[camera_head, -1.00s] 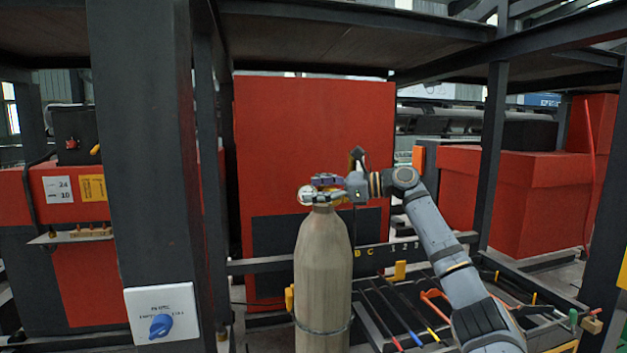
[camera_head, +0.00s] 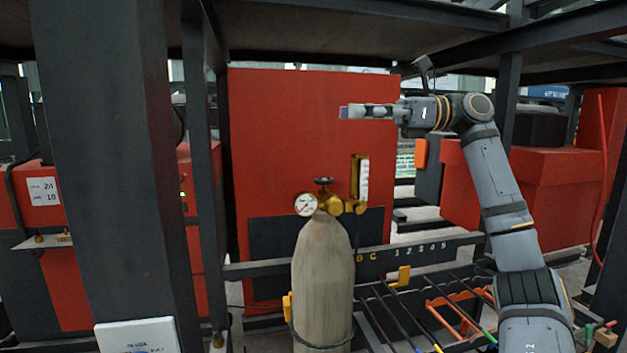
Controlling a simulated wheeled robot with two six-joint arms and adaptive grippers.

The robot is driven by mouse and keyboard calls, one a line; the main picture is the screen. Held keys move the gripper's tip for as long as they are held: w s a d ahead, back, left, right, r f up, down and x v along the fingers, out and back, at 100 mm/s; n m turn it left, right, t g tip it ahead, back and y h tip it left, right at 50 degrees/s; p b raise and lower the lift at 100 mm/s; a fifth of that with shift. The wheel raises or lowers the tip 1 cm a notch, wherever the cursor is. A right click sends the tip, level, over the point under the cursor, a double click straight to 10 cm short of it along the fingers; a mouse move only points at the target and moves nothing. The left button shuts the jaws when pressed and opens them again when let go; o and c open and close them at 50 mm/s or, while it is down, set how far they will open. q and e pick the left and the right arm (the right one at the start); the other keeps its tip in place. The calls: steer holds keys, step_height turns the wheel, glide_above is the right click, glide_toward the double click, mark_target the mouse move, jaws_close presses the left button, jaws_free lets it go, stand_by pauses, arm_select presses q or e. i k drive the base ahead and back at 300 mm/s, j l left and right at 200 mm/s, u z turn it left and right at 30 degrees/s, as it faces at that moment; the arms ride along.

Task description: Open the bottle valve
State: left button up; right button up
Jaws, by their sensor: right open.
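A tall beige-grey gas bottle (camera_head: 322,270) stands upright in the middle of the head view. On its top is a brass regulator with a white round gauge (camera_head: 305,204) and an upright flowmeter tube (camera_head: 363,181). The dark valve handwheel (camera_head: 323,181) sits on top of the bottle neck. My right gripper (camera_head: 350,112) is above the valve and a little to its right, level and pointing left. It is apart from the valve, with nothing visible between its fingers. My left gripper is not in view.
A red cabinet (camera_head: 290,120) stands behind the bottle. A dark post (camera_head: 105,180) with a white switch plate (camera_head: 137,336) rises at left. A rack of long-handled tools (camera_head: 430,310) lies to the right of the bottle, under a numbered rail (camera_head: 420,247). Shelf beams run overhead.

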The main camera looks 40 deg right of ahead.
mark_target(323, 180)
steer(key=i+l, duration=0.3)
steer(key=l, duration=0.15)
steer(key=i+l, duration=0.25)
steer(key=l, duration=0.2)
steer(key=i+l, duration=0.3)
steer(key=l, duration=0.15)
